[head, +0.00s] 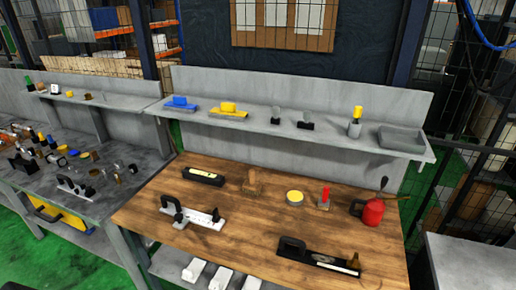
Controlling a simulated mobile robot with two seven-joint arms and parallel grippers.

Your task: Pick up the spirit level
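A dark, bar-shaped tool with a pale yellow strip along its top (203,176) lies flat near the back left of the wooden bench top (240,230). It looks like the spirit level, but it is too small to be certain. Nothing touches it. Neither of my grippers shows in the head view.
Two handled tools, one white and black (203,219) and one black (300,258), lie nearer the front. A brown block (252,186), yellow tin (294,197), red-topped tool (325,198) and red oil can (371,211) stand behind. A grey shelf (340,143) overhangs the back.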

